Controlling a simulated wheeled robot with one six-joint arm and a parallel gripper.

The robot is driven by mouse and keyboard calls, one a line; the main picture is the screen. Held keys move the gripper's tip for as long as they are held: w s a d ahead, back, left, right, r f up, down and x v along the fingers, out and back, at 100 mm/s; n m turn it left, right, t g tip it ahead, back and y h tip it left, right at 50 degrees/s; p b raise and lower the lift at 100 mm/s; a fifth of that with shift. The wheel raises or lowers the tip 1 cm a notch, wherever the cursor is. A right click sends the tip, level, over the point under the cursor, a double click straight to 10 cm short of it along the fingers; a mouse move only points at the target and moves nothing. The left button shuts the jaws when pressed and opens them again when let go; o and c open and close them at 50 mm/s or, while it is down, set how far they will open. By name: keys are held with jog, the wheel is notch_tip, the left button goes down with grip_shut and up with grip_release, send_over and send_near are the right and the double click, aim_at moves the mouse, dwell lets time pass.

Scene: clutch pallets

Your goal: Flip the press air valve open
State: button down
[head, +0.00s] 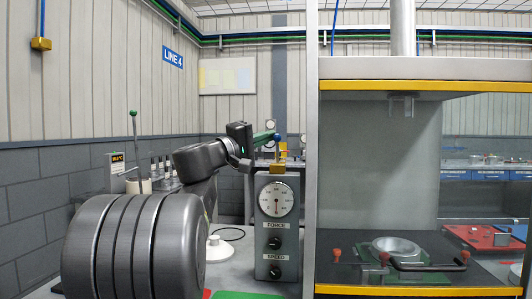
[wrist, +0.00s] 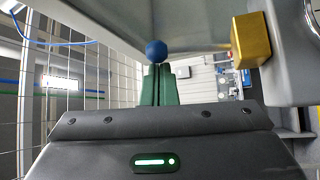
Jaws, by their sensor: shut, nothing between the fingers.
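The press air valve has a brass body (head: 278,167) on top of the grey gauge box, and its blue knob (head: 277,137) stands above the body. The lever looks roughly upright in the head view. In the wrist view the brass body (wrist: 250,41) is at the upper right and the blue knob (wrist: 156,50) is just beyond my fingertips. My gripper (head: 268,137) has green fingers and reaches in from the left at knob height. In the wrist view my gripper (wrist: 157,70) is shut and empty. I cannot tell whether it touches the knob.
The gauge box (head: 265,237) carries a dial and FORCE and SPEED knobs. The press frame (head: 310,180) stands close on the right, with a yellow-edged top plate (head: 420,86). A fixture with red-tipped handles (head: 407,265) sits inside the press.

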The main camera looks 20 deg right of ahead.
jog(key=shift+s+a+m+h+b, duration=0.15)
jog(key=shift+m+h+b, duration=0.15)
jog(key=shift+b, duration=0.35)
